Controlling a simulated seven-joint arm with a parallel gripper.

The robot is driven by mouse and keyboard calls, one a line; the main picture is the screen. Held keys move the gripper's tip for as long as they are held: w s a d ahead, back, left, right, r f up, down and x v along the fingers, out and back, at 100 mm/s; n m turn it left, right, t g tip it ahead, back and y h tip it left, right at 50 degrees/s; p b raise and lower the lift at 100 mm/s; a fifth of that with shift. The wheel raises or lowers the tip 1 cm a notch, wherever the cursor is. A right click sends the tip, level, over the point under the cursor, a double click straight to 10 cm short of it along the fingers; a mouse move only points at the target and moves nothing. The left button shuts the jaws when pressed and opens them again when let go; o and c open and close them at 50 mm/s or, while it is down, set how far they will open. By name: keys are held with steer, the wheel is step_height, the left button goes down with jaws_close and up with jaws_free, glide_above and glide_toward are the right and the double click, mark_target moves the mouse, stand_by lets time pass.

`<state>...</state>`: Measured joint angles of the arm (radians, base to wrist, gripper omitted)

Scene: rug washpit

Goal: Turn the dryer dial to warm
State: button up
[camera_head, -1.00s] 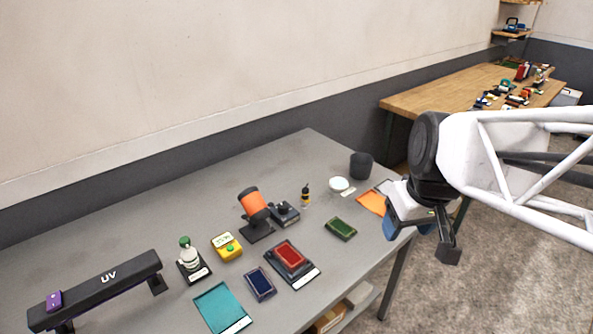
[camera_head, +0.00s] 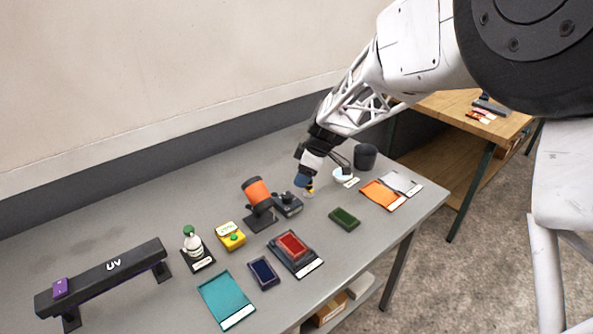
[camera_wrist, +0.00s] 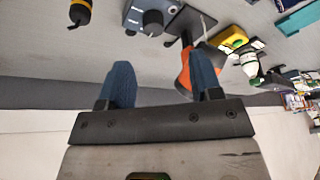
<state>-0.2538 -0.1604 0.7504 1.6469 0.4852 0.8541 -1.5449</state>
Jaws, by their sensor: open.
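The orange dryer (camera_head: 257,193) stands tilted on a black stand on the grey table. Beside it is a dark grey control box (camera_head: 287,204) with a black dial, which shows more clearly in the wrist view as a round black knob (camera_wrist: 153,22). My gripper (camera_head: 303,181) is over the table just right of and behind the box. In the wrist view my gripper (camera_wrist: 160,62) is open and empty, with blue fingers apart. The knob lies beyond the fingertips, between them sideways and not touched. The right finger partly covers the dryer. The dial's setting cannot be read.
A small black-and-yellow item (camera_wrist: 80,12) stands close to the box, partly hidden by my gripper in the head view. A white dish (camera_head: 342,175), green pad (camera_head: 344,218), yellow box (camera_head: 230,236) and red pad (camera_head: 292,245) stand around. The front right of the table is open.

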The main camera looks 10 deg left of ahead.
mark_target(287, 195)
steer(key=shift+w+a+f+n, duration=0.5)
steer(key=shift+w+a+f, duration=0.2)
steer(key=shift+a+f, duration=0.3)
steer(key=shift+f, duration=0.15)
steer(key=shift+x, duration=3.75)
steer(key=c, duration=0.9)
